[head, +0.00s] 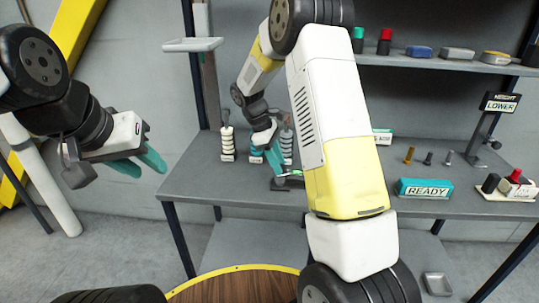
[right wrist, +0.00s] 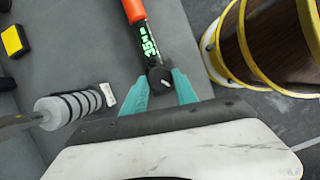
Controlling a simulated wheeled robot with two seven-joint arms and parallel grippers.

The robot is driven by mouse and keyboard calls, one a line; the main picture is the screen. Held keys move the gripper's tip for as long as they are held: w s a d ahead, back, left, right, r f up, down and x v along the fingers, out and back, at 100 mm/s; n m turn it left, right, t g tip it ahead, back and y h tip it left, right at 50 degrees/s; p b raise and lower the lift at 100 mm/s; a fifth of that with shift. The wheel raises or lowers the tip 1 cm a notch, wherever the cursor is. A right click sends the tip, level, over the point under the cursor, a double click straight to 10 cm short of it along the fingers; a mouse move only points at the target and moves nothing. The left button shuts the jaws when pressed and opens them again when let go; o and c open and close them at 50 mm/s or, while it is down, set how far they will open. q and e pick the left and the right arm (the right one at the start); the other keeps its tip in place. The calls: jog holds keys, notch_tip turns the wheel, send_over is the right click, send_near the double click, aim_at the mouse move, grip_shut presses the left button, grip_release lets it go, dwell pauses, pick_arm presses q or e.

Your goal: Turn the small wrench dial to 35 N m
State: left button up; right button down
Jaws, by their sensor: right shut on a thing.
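The small wrench lies on the grey bench in the right wrist view, with an orange handle (right wrist: 134,10), a dark display (right wrist: 148,42) with green characters that appear to read 35, and a black dial (right wrist: 160,78) with a white mark at its near end. My right gripper (right wrist: 163,84) is shut on the dial, one teal finger on each side. In the head view my right gripper (head: 274,158) is low over the bench; the wrench there is mostly hidden. My left gripper (head: 141,163) hangs at the left, off the bench, fingers apart and empty.
Stacks of ringed weights (head: 227,144) stand near my right gripper. A teal READY box (head: 425,188), a LOWER sign (head: 501,104) and small bolts (head: 428,158) are to the right on the bench (head: 200,185). A round yellow-rimmed wooden thing (right wrist: 243,45) stands beside the bench.

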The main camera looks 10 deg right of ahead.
jog(key=shift+w+m, duration=0.1)
jog(key=shift+m, duration=0.5)
jog(key=shift+g, duration=0.3)
jog(key=c, duration=1)
grip_release()
jog(key=shift+o, duration=0.2)
jog(key=v, duration=0.7)
jog(key=shift+r, duration=0.45)
jog(key=shift+r, duration=0.1)
